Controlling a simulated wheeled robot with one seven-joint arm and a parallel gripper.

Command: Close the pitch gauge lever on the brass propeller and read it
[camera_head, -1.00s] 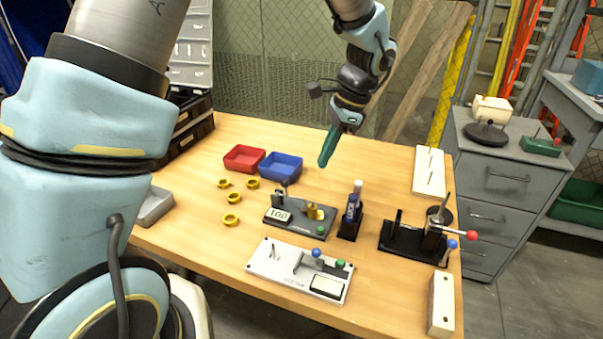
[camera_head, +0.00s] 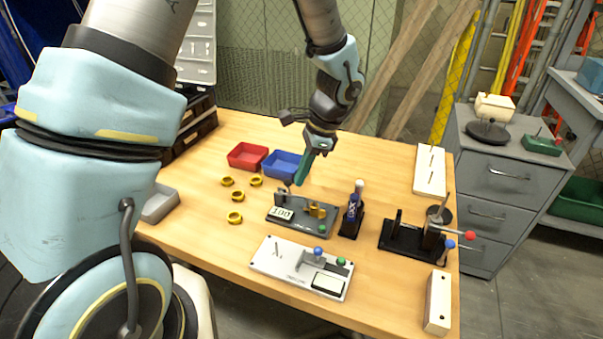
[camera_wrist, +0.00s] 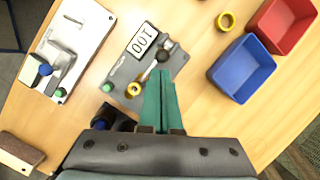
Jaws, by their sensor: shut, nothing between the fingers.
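The dark grey gauge plate (camera_head: 292,224) lies on the table and carries a white display (camera_head: 281,214) reading "100"; any decimal point is too small to tell. A brass piece (camera_head: 317,210), too small to make out as a propeller, is on the plate, near a green button (camera_head: 322,230). In the wrist view a black-knobbed lever (camera_wrist: 162,56) stands beside the display (camera_wrist: 141,41), and the brass piece (camera_wrist: 133,90) is lower left. My gripper (camera_head: 300,183), with green fingers, is shut and empty above the plate's back edge. In the wrist view its tips (camera_wrist: 160,78) appear just below the lever knob.
A white plate (camera_head: 270,262) with a blue-knobbed lever lies in front. Red (camera_head: 248,156) and blue (camera_head: 270,166) bins stand behind. Several brass rings (camera_head: 235,217) lie left. A black holder (camera_head: 350,226) stands close right, and a black fixture (camera_head: 405,242) farther right.

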